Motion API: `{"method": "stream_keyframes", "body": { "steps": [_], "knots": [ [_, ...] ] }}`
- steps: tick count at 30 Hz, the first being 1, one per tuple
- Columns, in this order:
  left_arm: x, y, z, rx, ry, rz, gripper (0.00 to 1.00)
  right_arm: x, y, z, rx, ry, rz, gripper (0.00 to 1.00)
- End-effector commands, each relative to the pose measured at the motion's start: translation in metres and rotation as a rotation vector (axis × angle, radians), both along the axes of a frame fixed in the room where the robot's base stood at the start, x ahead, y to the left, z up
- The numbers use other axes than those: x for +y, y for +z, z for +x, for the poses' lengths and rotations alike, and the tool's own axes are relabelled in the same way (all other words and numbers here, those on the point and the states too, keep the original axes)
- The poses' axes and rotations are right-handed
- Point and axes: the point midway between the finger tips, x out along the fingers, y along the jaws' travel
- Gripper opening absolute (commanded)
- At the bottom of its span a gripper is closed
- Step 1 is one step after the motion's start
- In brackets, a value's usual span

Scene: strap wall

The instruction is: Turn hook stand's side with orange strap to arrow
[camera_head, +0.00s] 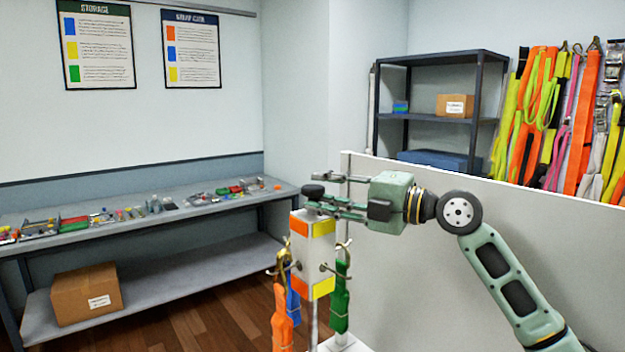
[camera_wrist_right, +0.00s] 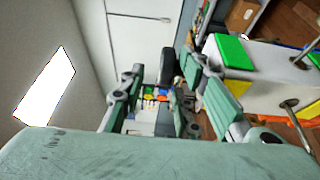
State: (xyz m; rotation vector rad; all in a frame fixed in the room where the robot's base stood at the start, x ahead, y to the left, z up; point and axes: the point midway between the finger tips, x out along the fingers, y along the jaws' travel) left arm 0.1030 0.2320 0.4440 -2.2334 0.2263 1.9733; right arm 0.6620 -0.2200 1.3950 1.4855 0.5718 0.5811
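The hook stand (camera_head: 319,256) is a white block on a post with a black knob (camera_head: 313,191) on top. Orange and yellow patches show on its two visible faces. An orange strap (camera_head: 281,322) and a blue strap (camera_head: 293,303) hang at its left, a green strap (camera_head: 341,301) at its right. My right gripper (camera_head: 318,194) reaches in from the right at knob height. In the right wrist view its fingers are apart, with the knob (camera_wrist_right: 167,66) between or just beyond the tips; contact is unclear. A green patch (camera_wrist_right: 232,52) shows there. No arrow is visible. My left gripper is out of view.
A white partition (camera_head: 440,245) stands right behind the stand. A grey bench (camera_head: 150,230) with small items and a cardboard box (camera_head: 87,292) runs along the left wall. A shelf (camera_head: 440,120) and many hanging straps (camera_head: 560,120) are at the back right.

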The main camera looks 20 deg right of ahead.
Motion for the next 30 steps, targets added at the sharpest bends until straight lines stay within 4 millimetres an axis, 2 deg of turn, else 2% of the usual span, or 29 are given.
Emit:
{"method": "stream_keyframes", "body": {
  "steps": [1, 3, 6, 10, 15, 17, 26, 30],
  "knots": [
    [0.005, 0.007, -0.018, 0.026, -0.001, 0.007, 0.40, 0.008, 0.004, 0.005, 0.003, 0.006, 0.004, 0.30],
    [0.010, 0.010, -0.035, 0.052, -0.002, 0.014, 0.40, 0.014, 0.003, 0.012, 0.003, 0.006, 0.004, 0.30],
    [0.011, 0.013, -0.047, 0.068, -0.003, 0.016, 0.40, 0.019, 0.001, 0.019, 0.003, 0.004, 0.003, 0.30],
    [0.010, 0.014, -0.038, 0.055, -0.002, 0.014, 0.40, 0.022, 0.000, 0.022, 0.002, 0.004, 0.002, 0.30],
    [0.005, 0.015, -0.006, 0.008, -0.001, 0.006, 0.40, 0.022, -0.001, 0.022, 0.002, 0.003, 0.002, 0.30],
    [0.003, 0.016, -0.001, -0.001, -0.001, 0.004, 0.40, 0.022, -0.001, 0.022, 0.002, 0.003, 0.002, 0.28],
    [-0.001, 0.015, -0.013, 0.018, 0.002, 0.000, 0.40, 0.022, -0.001, 0.022, 0.002, 0.002, 0.002, 0.02],
    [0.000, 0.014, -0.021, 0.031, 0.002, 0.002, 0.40, 0.022, -0.001, 0.022, 0.002, 0.003, 0.002, 0.00]
  ]
}}
